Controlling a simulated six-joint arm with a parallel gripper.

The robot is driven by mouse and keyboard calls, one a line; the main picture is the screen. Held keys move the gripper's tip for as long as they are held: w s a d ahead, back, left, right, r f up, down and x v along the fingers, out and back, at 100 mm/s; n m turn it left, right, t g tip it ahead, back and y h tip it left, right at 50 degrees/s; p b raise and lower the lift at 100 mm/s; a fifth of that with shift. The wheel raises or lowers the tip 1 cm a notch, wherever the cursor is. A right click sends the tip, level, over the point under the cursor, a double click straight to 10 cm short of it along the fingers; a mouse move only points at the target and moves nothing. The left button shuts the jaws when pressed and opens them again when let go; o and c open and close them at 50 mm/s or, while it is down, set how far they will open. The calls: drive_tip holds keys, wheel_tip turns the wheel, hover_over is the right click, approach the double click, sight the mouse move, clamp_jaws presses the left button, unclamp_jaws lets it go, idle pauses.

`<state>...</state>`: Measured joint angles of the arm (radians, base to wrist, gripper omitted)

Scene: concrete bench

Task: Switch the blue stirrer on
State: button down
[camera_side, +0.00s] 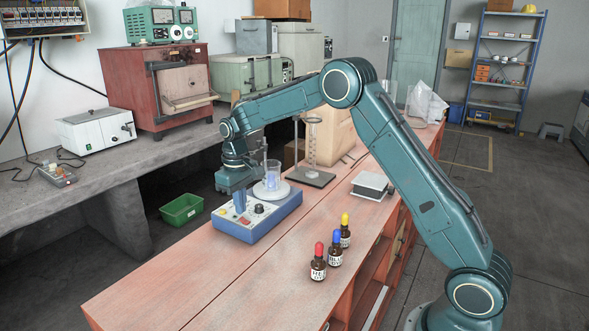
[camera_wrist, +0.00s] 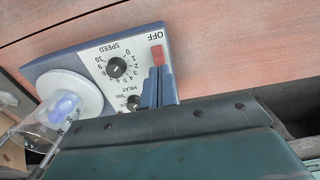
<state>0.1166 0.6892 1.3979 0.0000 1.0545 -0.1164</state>
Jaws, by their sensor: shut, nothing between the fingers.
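The blue stirrer (camera_side: 272,222) sits on the red-brown bench, with a beaker (camera_side: 272,172) of bluish liquid on its round white plate. In the wrist view the stirrer (camera_wrist: 72,56) shows its pale panel, a black SPEED knob (camera_wrist: 117,67), a second knob marked HEAT (camera_wrist: 134,103), and a red switch (camera_wrist: 157,54) beside the word OFF. My gripper (camera_side: 240,208) points down over the panel, its fingers shut and empty. In the wrist view my gripper (camera_wrist: 157,80) is at the near end of the red switch and hides part of it. I cannot tell whether they touch.
Three small dropper bottles (camera_side: 333,249) with red, blue and yellow tops stand to the right. A ring stand (camera_side: 312,178) and a small grey-white block (camera_side: 372,186) are behind. The bench left of the bottles and in front of the stirrer is clear.

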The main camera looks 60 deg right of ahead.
drive_tip(key=shift+f, duration=1.05)
idle(1.1)
drive_tip(key=shift+r, duration=3.55)
